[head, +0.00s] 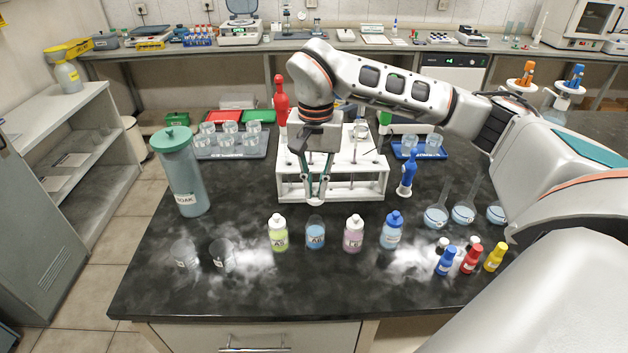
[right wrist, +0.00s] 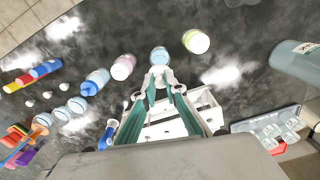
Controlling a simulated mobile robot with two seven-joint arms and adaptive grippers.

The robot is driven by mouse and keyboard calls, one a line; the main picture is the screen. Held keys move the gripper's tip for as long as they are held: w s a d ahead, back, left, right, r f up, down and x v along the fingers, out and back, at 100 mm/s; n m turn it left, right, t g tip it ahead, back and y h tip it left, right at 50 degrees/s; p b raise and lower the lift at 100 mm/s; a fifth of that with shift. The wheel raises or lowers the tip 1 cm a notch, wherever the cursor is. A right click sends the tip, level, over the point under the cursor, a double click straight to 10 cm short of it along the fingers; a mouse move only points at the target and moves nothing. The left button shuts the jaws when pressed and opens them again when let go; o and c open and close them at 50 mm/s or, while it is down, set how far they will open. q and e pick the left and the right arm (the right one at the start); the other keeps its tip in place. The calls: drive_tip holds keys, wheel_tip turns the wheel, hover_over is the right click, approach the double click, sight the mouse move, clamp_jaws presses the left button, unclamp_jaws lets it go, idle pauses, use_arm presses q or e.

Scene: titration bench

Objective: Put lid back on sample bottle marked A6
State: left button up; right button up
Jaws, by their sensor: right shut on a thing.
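The sample bottle (head: 316,237) with blue liquid stands upright and without a lid in the front row. Its label seems to read A6, though the print is small. In the right wrist view the bottle (right wrist: 159,54) is just past my fingertips. My right gripper (head: 318,197) points down behind and above the bottle, in front of the white rack. It is shut on a small whitish thing, likely the lid (right wrist: 160,73), mostly hidden by the fingers. Gripper and bottle look apart in the head view. My left gripper is not in view.
A yellow-green bottle (head: 278,234) with a white lid stands left of it. A pink bottle (head: 353,234) and a blue-lidded bottle (head: 391,232) stand right. The white rack (head: 360,188) is close behind. Small coloured bottles (head: 471,258) stand front right.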

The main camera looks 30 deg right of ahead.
drive_tip(key=shift+f+b, duration=0.35)
drive_tip(key=shift+f, duration=2.55)
drive_tip(key=shift+r+p, duration=0.1)
drive_tip(key=shift+p, duration=0.3)
drive_tip(key=shift+f, duration=0.25)
drive_tip(key=o, duration=1.3)
drive_tip(key=shift+r, duration=3.5)
